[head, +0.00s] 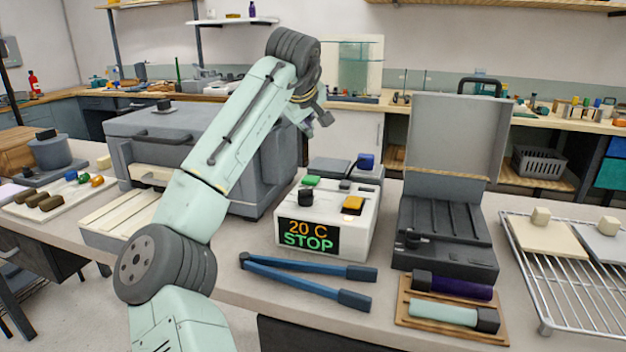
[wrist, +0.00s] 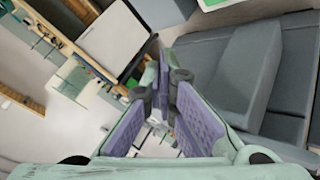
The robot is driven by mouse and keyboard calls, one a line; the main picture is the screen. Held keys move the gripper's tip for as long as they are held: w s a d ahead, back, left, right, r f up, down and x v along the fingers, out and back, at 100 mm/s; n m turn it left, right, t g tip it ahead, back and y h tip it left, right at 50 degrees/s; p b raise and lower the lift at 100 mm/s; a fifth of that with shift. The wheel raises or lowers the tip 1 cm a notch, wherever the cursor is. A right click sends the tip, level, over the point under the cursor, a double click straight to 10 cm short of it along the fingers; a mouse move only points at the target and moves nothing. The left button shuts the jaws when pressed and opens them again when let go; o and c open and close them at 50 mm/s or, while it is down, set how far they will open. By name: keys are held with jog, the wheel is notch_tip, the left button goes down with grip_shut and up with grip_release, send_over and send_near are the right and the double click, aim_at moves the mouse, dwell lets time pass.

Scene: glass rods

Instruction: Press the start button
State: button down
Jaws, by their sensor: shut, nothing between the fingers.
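A white control box (head: 332,212) stands on the bench at the centre of the head view. Its black display (head: 308,236) reads "20 C" and "STOP". On its top are a green button (head: 310,181), a black knob (head: 305,196) and a yellow button (head: 353,203). No label marks either button as start. My gripper (head: 316,125) is up in the air above and behind the box, apart from it. In the wrist view my gripper (wrist: 168,88) is shut and empty, with purple finger pads. A pale green-marked corner at that view's top edge is too cropped to identify.
A large grey machine (head: 240,150) stands left of the box. A small grey device (head: 366,162) with a blue knob is behind it. Blue-handled tongs (head: 310,280) lie in front. An open dark case (head: 445,235) and a wire rack (head: 560,285) are at right.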

jog(key=shift+f, duration=0.15)
jog(key=b, duration=0.7)
send_over(307, 178)
notch_tip(307, 178, down, 8)
jog(key=shift+s+d+r, duration=0.1)
jog(key=shift+s+r, duration=0.05)
jog(key=shift+f, duration=0.4)
jog(key=shift+f+b, duration=0.2)
jog(key=shift+b, duration=0.1)
dwell(0.5)
jog(key=shift+f, duration=0.25)
jog(key=shift+f+b, duration=0.35)
jog(key=shift+f, duration=0.15)
dwell(0.6)
jog(key=shift+r, duration=0.15)
jog(key=shift+r+p, duration=0.8)
jog(key=shift+p, duration=0.05)
